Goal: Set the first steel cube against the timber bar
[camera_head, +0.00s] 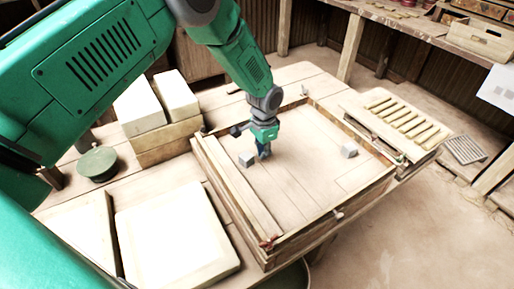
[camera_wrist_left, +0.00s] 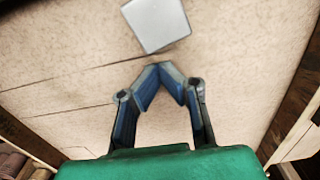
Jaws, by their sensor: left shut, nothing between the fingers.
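A small grey steel cube (camera_head: 247,158) sits on the wooden press bed, near the pale timber bar (camera_head: 236,190) along the bed's left side. A gap between cube and bar is hard to judge. A second steel cube (camera_head: 349,150) sits farther right on the bed. My left gripper (camera_head: 264,156) points down just right of the nearer cube. In the left wrist view its blue fingertips (camera_wrist_left: 160,68) meet with nothing between them, and a grey cube (camera_wrist_left: 156,25) lies just beyond them, apart from them. My right gripper is not in view.
The bed has a raised wooden rim (camera_head: 318,222). A rack of tile strips (camera_head: 405,120) stands to its right. Pale blocks (camera_head: 140,106), a green round lid (camera_head: 97,163) and a large pale slab (camera_head: 175,238) lie to its left. The bed's middle is clear.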

